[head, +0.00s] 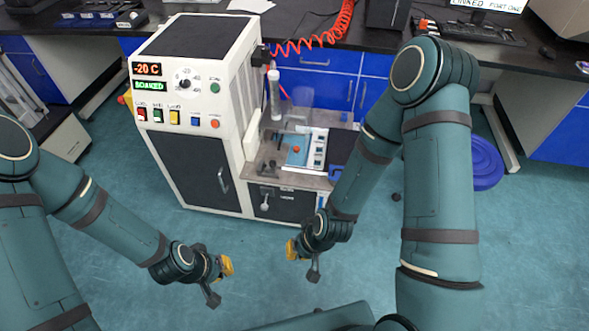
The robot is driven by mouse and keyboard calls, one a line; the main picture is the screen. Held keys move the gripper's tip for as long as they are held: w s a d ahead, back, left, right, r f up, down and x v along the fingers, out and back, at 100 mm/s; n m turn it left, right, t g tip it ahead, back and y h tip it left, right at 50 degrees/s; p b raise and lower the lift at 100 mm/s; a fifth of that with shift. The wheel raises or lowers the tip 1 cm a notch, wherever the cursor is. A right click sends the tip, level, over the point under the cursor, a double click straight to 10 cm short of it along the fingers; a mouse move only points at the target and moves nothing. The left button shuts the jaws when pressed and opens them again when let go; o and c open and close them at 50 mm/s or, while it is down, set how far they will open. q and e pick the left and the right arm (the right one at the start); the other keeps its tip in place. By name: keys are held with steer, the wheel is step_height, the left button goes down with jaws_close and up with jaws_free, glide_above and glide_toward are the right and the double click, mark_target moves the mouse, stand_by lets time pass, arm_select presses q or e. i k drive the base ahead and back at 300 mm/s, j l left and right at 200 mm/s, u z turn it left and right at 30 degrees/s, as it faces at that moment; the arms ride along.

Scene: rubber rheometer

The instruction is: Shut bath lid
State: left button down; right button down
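The rheometer's bath (296,149) is a small blue-lined basin with a red spot in it, set in the deck beside the white cabinet. The basin shows uncovered from above. A translucent panel (300,97) stands behind it, and a dark panel (342,146) is at its right; I cannot tell which one is the lid. My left gripper (220,281) is over the floor in front of the cabinet, empty, with its fingers apart. My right gripper (303,262) is in front of the bath deck, empty, its fingers apart, touching nothing. My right arm passes close to the deck's right side.
The white cabinet (190,90) has buttons and displays reading "-20 C" and "SOAKED". A red coiled hose (325,38) runs behind the bath. A dark bench with a keyboard (480,33) lies behind. A blue round object (486,163) is on the floor at right. The front floor is clear.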

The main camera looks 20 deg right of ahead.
mark_target(341, 142)
steer(key=i+l+u, duration=0.15)
steer(key=i+l, duration=0.9)
steer(key=l, duration=0.1)
